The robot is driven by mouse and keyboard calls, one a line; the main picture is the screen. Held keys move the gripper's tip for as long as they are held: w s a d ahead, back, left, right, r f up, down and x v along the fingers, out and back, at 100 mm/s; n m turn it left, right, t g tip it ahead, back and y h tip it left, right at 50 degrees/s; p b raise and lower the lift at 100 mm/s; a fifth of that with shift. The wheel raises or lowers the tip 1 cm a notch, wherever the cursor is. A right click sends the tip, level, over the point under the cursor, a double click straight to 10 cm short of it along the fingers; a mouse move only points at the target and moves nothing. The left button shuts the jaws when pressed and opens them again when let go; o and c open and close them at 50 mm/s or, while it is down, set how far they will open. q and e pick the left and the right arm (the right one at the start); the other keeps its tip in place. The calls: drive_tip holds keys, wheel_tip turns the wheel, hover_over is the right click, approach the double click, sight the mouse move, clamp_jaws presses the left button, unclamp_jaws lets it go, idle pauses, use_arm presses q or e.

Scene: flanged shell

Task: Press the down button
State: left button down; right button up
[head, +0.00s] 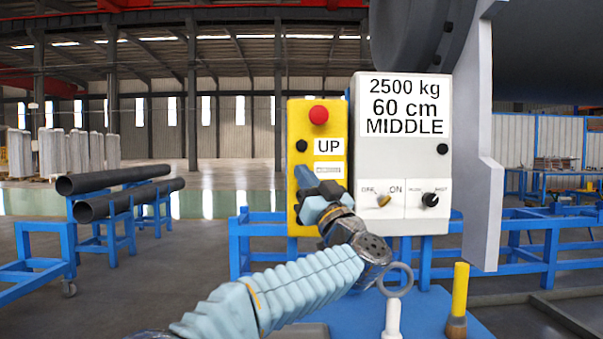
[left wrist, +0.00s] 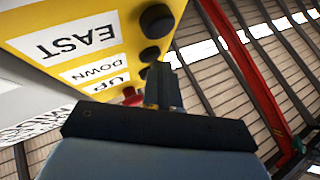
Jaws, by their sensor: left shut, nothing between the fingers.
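The yellow button box (head: 303,130) stands upright, with a red knob on top and a black button (head: 301,146) beside the UP label. My left gripper (head: 305,178) is shut and empty, in front of the box just below that button. It hides the lower buttons in the head view. In the left wrist view the box (left wrist: 100,35) appears turned over. There the DOWN label (left wrist: 94,72) lies between UP and EAST, and the black down button (left wrist: 150,54) is right by the tips of my left gripper (left wrist: 162,70). I cannot tell whether they touch it. My right gripper is not seen.
A grey switch box (head: 400,165) marked 2500 kg, 60 cm, MIDDLE stands right beside the yellow box. A blue frame (head: 262,258) lies below. A grey ring on a white post (head: 392,318) and a yellow-handled brush (head: 459,290) stand near my forearm. Pipes (head: 115,178) lie at left.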

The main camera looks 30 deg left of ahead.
use_arm(q)
drive_tip(key=s+d+b, duration=0.2)
drive_tip(key=s+d, duration=0.1)
drive_tip(key=s, duration=0.2)
drive_tip(key=shift+d+b, duration=0.15)
drive_tip(key=shift+b, duration=0.25)
